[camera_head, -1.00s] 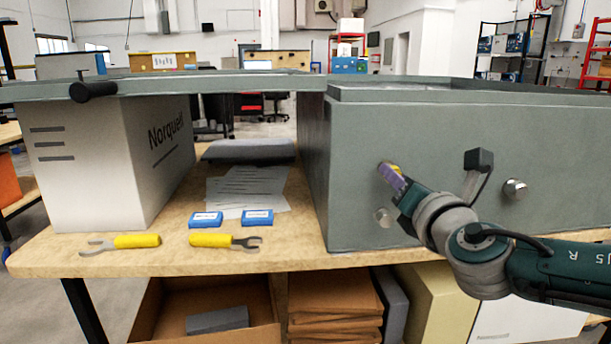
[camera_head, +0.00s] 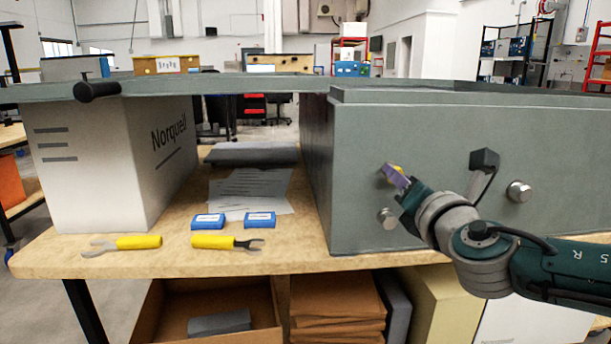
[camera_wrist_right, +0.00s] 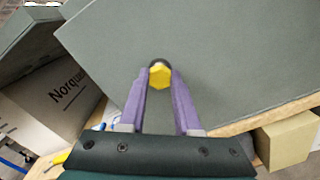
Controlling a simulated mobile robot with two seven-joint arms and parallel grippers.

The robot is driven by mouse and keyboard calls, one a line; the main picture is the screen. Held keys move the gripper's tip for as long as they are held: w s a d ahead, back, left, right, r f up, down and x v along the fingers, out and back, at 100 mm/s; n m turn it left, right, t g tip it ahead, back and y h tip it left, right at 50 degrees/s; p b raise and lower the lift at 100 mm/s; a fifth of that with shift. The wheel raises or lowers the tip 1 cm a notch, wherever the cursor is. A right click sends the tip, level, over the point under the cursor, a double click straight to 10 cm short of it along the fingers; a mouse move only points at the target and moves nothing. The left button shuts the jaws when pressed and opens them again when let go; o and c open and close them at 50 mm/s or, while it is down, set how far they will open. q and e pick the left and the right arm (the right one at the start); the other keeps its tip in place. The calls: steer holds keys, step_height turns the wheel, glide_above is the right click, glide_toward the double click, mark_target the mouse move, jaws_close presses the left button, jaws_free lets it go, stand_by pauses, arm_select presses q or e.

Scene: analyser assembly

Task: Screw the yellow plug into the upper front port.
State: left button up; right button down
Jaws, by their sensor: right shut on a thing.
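The yellow plug (camera_head: 398,168) is at the front face of the large grey analyser housing (camera_head: 430,125), at the upper left of that face. In the right wrist view the hexagonal yellow head (camera_wrist_right: 160,76) sits between the two purple fingertips, with a dark ring behind it at the grey panel. My right gripper (camera_head: 392,174) is shut on the plug, reaching in from the right. The port is mostly hidden by the plug and fingers, so I cannot tell how deep the plug sits. My left gripper is not in view.
A silver fitting (camera_head: 387,217) is just below the gripper. A black bracket (camera_head: 484,160) and a silver knob (camera_head: 518,191) project from the face at right. Two yellow-handled wrenches (camera_head: 137,242) and blue boxes (camera_head: 208,221) lie on the wooden bench (camera_head: 200,262) at left.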

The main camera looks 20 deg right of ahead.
steer(key=m+b, duration=0.8)
steer(key=m, duration=1.5)
steer(key=shift+w+f+m, duration=0.1)
steer(key=shift+m, duration=0.2)
steer(key=c, duration=0.7)
jaws_free()
steer(key=shift+c, duration=0.2)
steer(key=shift+f, duration=0.1)
